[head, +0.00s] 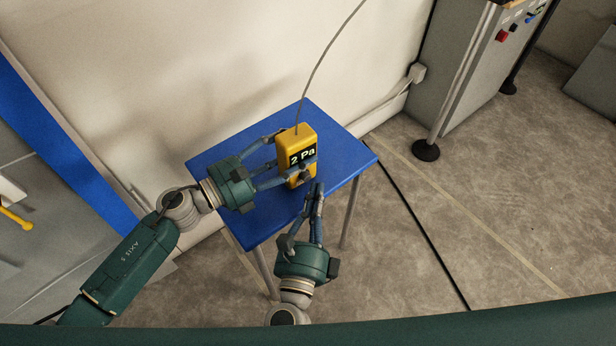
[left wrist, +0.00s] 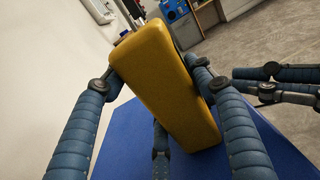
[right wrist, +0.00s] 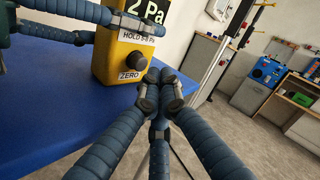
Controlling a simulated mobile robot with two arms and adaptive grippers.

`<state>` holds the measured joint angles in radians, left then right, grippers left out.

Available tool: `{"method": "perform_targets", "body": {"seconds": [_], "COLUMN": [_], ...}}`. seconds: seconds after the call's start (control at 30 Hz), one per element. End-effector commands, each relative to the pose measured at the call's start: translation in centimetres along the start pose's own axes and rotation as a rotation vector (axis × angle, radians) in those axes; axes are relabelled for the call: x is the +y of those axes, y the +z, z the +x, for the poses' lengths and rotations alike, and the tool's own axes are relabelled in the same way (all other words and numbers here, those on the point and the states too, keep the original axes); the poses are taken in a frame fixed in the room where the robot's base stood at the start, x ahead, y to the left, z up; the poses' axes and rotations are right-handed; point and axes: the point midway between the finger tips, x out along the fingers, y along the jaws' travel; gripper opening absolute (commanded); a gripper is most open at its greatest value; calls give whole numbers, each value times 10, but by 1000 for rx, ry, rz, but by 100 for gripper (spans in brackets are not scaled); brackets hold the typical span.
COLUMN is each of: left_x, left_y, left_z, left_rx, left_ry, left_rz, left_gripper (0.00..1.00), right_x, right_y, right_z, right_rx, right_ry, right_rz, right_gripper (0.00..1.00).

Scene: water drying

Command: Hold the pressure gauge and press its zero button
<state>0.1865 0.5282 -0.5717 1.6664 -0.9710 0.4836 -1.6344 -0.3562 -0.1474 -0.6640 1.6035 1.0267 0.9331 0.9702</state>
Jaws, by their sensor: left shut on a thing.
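The yellow pressure gauge (head: 284,140) stands on the blue table, its dark display reading "2 Pa". My left gripper (head: 293,156) is shut around it, with fingers on both sides; the left wrist view shows the gauge's plain yellow back (left wrist: 165,85) between them. In the right wrist view, the gauge (right wrist: 105,62) has a dark round button (right wrist: 133,61) above a "ZERO" label (right wrist: 129,76). My right gripper (head: 317,187) is shut and empty, fingertips together (right wrist: 158,88) in front of the gauge's lower part, near the button. I cannot tell whether they touch it.
The small blue table (head: 215,155) stands against a pale wall. A thin cable (head: 318,70) rises from the gauge's top. A grey cabinet (head: 460,85) with coloured knobs stands to the right. The floor right of the table is mostly clear, with a dark cable across it.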

Motion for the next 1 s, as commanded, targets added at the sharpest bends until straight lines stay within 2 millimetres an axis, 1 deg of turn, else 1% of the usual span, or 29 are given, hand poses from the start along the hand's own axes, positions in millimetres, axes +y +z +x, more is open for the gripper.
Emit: {"method": "perform_targets", "body": {"seconds": [0.33,1.0], "left_x": [0,0], "left_y": [0,0], "left_z": [0,0], "left_rx": [0,0], "left_ry": [0,0], "left_rz": [0,0], "left_gripper": [24,24], "right_x": [4,5], "right_y": [5,8], "right_z": [6,10], "right_rx": [0,1], "right_ry": [-1,-4], "right_rz": [0,5], "right_gripper": [0,0]}}
